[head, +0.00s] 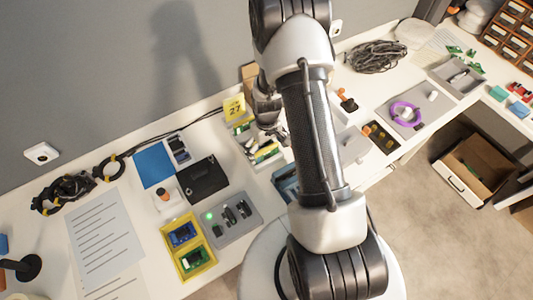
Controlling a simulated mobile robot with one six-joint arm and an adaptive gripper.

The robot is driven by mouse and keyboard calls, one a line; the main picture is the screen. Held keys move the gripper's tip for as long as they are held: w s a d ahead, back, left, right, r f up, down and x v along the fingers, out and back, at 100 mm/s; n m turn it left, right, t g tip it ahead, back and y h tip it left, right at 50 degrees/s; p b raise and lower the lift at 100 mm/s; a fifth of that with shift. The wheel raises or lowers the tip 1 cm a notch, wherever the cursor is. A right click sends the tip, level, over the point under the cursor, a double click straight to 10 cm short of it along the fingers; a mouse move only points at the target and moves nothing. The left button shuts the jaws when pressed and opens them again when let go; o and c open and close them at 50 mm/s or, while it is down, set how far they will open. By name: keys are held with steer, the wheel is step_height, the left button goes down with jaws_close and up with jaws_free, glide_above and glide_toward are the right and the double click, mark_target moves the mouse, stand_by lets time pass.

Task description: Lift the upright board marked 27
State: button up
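A yellow square marked 27 (234,107) stands upright at the back left edge of a light tray (240,136). Several small upright boards (265,152), green, white and yellowish, stand in that tray. I cannot tell which of them the 27 belongs to, or whether the yellow square is the board itself. My gripper (266,118) is above the back of the tray, just right of the yellow square. My arm partly covers it, and its fingertips are too small and dark to read. My arm also hides the right side of the tray.
A black case (203,178), a blue sheet (154,165) and a yellow tray with blue and green modules (189,246) lie to the left. A grey tray (233,220) sits nearer. Cables (376,56) and a purple ring (405,112) lie right.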

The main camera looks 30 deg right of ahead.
steer(key=c, duration=0.8)
step_height(320, 180, up, 20)
steer(key=p, duration=0.4)
steer(key=shift+p, duration=0.35)
